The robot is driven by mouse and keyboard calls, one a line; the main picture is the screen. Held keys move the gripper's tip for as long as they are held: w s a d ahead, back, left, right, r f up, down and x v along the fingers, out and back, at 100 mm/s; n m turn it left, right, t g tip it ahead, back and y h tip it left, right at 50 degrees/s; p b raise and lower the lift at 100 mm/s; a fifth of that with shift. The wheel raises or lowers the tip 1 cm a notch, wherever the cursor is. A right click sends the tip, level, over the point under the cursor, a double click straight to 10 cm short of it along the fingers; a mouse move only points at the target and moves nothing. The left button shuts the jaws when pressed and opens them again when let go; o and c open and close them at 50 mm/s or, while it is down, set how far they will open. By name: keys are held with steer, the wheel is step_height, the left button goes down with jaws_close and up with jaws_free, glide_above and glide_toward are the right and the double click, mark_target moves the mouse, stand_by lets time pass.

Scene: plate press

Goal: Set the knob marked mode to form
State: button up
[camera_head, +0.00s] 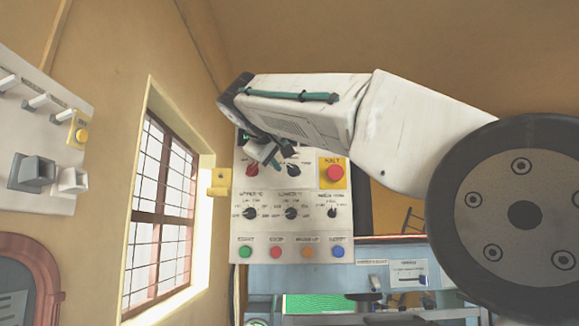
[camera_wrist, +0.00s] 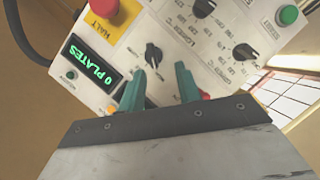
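The knob (camera_wrist: 153,54) that I take for the mode knob is a small black dial on the pale control panel (camera_head: 270,227). It also shows in the head view (camera_head: 293,171), left of the halt button. Its name and position labels are too small to read, so I cannot tell its setting. My gripper (camera_wrist: 160,82) is in front of the panel with its two teal fingers apart and nothing between them. In the wrist view the knob shows just past the fingertips, nearer the left one. In the head view my gripper (camera_head: 272,152) covers the panel's upper part.
A red halt button (camera_head: 335,173) on a yellow plate is right of the knob. Several black dials, including the upper temperature dial (camera_head: 250,213), and coloured push buttons (camera_head: 276,252) lie below. A display (camera_wrist: 90,61) reads "0 PLATES". A barred window (camera_head: 160,215) is at left.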

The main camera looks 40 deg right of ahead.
mark_target(291, 167)
steer(key=x, duration=0.2)
steer(key=r+x, duration=0.1)
steer(key=x, duration=0.4)
steer(key=shift+w+d+r, duration=0.25)
steer(key=shift+w+d, duration=0.05)
steer(key=shift+d, duration=0.1)
jaws_close()
